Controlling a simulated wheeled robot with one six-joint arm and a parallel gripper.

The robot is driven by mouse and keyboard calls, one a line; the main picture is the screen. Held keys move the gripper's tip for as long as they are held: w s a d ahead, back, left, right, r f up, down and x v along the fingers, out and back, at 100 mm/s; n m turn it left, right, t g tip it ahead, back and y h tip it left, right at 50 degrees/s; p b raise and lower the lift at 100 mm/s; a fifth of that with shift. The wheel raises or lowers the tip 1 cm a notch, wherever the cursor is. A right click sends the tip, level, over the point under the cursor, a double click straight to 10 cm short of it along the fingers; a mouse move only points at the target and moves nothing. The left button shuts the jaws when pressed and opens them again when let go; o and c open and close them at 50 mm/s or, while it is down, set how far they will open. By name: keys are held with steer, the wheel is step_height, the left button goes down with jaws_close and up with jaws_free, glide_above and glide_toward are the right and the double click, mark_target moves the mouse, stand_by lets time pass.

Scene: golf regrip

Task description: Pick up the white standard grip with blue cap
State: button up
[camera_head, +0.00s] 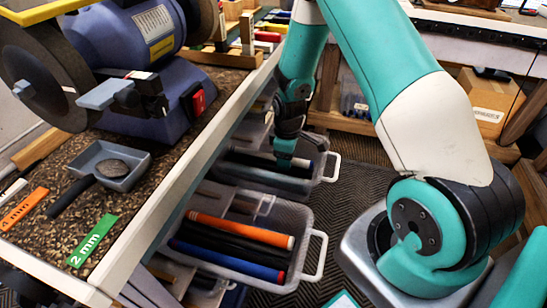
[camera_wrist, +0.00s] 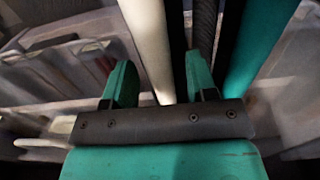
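In the wrist view, a white grip (camera_wrist: 148,40) runs down from the top edge between the two green fingers of my gripper (camera_wrist: 160,88). The fingers stand apart, with the white grip and part of a black grip (camera_wrist: 178,40) in line with the gap. I cannot tell whether either finger touches them. No blue cap shows. In the head view, my gripper (camera_head: 285,150) points down into the far clear bin (camera_head: 331,168) under the bench.
A teal grip (camera_wrist: 262,45) lies right of the fingers in the wrist view. The workbench edge (camera_head: 190,185) runs close left of the bins, with a blue bench grinder (camera_head: 130,45) on top.

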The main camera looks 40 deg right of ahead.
steer(key=c, duration=0.8)
steer(key=shift+o, duration=0.2)
step_height(320, 180, up, 10)
steer(key=shift+p, duration=0.4)
steer(key=shift+r, duration=0.15)
step_height(320, 180, up, 5)
steer(key=p, duration=0.4)
steer(key=shift+p, duration=0.35)
jaws_close()
